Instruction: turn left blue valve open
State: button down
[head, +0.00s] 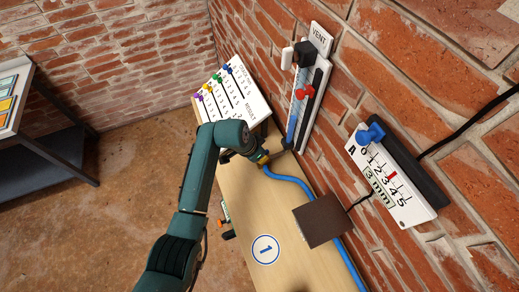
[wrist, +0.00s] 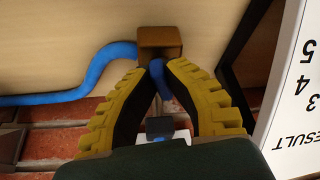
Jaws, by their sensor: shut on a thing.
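My gripper (head: 262,159) is low over the left part of the wooden bench, where a blue hose (head: 290,181) begins. In the wrist view, its yellow fingers (wrist: 159,67) come together on a small blue handle (wrist: 164,84) in front of a brown, brass-like valve block (wrist: 160,38). The blue hose (wrist: 98,66) runs left from that block. In the head view, the valve is mostly hidden behind my gripper. How far the handle is turned cannot be told.
A result board (head: 238,100) with coloured pegs stands close beside my gripper. A brown plate (head: 321,219) sits farther along the wooden bench (head: 240,195).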

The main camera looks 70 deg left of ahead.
jog(key=n+p, duration=0.2)
jog(key=n+y+p, duration=0.1)
jog(key=p, duration=0.1)
jog(key=shift+d+r+n+g, duration=0.15)
jog(key=shift+d+n+g, duration=0.15)
jog(key=shift+n+g, duration=0.1)
jog(key=n+p, duration=0.1)
jog(key=n, duration=0.1)
jog(key=n+g+y+p, duration=0.1)
jog(key=shift+w+d+n+p, duration=0.1)
jog(key=shift+w+n+p, duration=0.15)
jog(key=shift+n+p, duration=0.05)
jog(key=n, duration=0.1)
jog(key=n+g, duration=0.1)
jog(key=n, duration=0.2)
jog(key=shift+w+f+g+y+p, duration=0.2)
jog(key=shift+f+g+y+p, duration=0.1)
jog(key=shift+y, duration=0.1)
jog(key=shift+w+n+g+b, duration=0.15)
jog(key=shift+n+g, duration=0.15)
jog(key=shift+n, duration=0.5)
jog(key=shift+n+g+b, duration=0.15)
jog(key=shift+n+g, duration=0.15)
jog(key=shift+n, duration=0.5)
jog(key=c, duration=1.1)
grip_release()
jog(key=shift+r, duration=0.1)
